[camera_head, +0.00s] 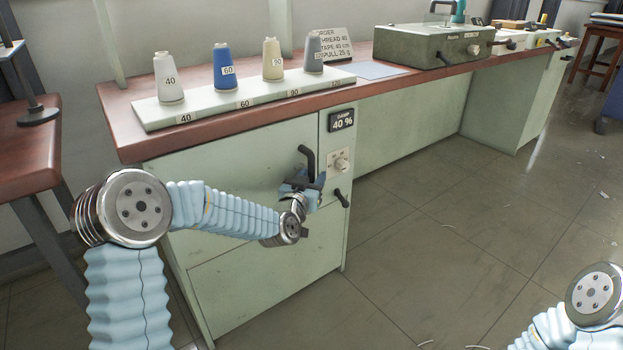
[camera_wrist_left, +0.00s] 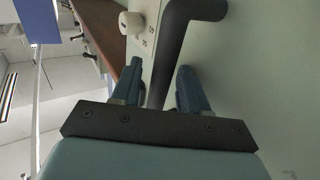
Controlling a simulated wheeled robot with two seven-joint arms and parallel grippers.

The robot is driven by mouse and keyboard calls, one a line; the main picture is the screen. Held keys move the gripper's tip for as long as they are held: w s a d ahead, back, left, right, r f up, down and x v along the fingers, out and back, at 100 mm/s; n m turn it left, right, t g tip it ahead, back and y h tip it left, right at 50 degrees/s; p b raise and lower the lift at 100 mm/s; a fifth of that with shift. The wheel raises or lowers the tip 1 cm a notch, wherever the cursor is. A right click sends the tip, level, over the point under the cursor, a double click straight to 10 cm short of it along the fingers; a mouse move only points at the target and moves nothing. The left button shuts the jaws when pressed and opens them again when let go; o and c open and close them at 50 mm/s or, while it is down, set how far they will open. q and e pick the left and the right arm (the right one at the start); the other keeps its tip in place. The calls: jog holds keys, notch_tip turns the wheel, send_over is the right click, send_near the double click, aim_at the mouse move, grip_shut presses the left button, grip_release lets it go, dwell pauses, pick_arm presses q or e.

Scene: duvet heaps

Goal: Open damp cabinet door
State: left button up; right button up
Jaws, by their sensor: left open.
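The damp cabinet is pale green, under the red-brown bench top, with a small "DAMP 40 %" display (camera_head: 342,120) at its upper right. Its door (camera_head: 235,165) looks shut. A dark bent handle (camera_head: 307,160) stands on the door near its right edge. My left gripper (camera_head: 303,183) is at the lower part of this handle. In the left wrist view the handle (camera_wrist_left: 172,45) runs down between the two blue fingers of the left gripper (camera_wrist_left: 160,88), with gaps on both sides, and the fingers are open. My right gripper is out of view; part of my right arm shows at the lower right.
A white rack (camera_head: 245,97) with several thread cones stands on the bench top (camera_head: 120,120). A dial (camera_head: 341,162) and a small dark lever (camera_head: 341,198) sit right of the door. A green-grey machine (camera_head: 430,45) stands farther back. The floor (camera_head: 440,230) to the right is mostly clear, with scattered scraps.

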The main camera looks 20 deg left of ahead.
pick_arm(q)
jog(key=shift+c, duration=0.4)
grip_shut()
